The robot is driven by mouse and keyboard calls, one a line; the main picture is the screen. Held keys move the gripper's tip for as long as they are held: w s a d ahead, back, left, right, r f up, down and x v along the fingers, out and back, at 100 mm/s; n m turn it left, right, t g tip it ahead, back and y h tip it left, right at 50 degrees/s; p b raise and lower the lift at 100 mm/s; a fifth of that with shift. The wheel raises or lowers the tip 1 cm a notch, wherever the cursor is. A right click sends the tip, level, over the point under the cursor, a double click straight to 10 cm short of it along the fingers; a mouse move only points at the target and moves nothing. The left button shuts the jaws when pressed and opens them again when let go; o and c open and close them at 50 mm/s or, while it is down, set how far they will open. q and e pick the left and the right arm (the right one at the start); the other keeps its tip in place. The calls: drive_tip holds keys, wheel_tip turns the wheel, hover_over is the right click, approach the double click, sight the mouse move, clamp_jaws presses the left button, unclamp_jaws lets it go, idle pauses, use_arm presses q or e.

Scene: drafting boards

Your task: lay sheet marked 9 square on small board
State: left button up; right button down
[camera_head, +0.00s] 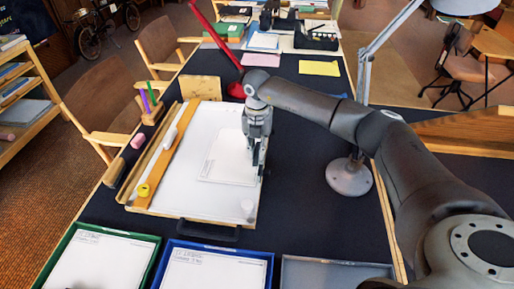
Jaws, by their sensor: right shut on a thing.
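A white drawing board (187,187) lies on the dark table, with a wooden straightedge (160,160) along its left side. A white sheet (222,160) with a thin printed frame is over the right part of the board, its edges close to the board's lines. Its mark is too small to read. My right gripper (257,170) points down at the sheet's right edge and is shut on it. Whether the sheet lies flat or is slightly raised I cannot tell. My left gripper is not in view.
A green tray (152,240), a blue tray (268,256) and a grey tray (335,262) stand in front. A yellow tape roll (144,190) and a pale round weight (247,207) sit on the board. A lamp base (349,178) stands right; a red lamp (236,90) stands behind.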

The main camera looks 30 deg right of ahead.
drive_tip(key=shift+f, duration=0.15)
drive_tip(key=c, duration=1.3)
unclamp_jaws()
drive_tip(key=shift+c, duration=0.2)
wheel_tip(320, 180, up, 12)
